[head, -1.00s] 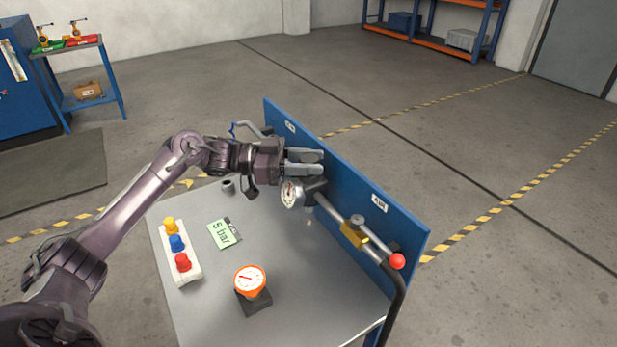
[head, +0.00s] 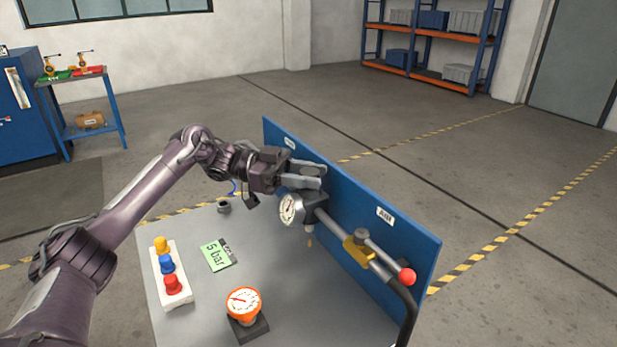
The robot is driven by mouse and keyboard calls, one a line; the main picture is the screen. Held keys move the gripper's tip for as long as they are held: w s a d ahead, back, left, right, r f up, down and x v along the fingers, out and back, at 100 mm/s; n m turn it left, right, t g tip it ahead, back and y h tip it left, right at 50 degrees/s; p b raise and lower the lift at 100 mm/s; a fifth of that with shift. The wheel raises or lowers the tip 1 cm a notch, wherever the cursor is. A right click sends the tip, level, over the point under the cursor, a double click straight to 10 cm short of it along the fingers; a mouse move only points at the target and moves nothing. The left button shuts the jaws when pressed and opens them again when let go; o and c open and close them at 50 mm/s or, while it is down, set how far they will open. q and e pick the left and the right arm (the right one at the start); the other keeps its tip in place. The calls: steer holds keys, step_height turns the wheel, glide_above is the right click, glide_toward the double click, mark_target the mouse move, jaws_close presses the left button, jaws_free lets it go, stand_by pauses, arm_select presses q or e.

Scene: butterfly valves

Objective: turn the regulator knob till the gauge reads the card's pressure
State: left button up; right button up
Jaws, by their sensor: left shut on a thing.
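My left gripper (head: 308,176) is shut at the top of the regulator (head: 312,202) on the blue panel. Its fingers cover the knob, which I cannot make out. The regulator's white round gauge (head: 288,209) faces left, just below the fingers; its needle is too small to read. The green card (head: 218,255) lies on the grey table and reads "5 bar". My right gripper is not in view.
A yellow valve (head: 358,250) and a red-ended lever (head: 407,277) sit on the pipe to the right. An orange gauge (head: 243,302) on a black block stands in front. A white block with yellow, blue and red buttons (head: 172,284) is at left. The blue panel (head: 400,235) bounds the right side.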

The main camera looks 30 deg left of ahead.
mark_target(310, 171)
arm_select(q)
steer(key=shift+r, duration=0.1)
steer(key=o, duration=0.7)
steer(key=shift+d, duration=0.1)
step_height(310, 171, up, 20)
steer(key=shift+f, duration=0.1)
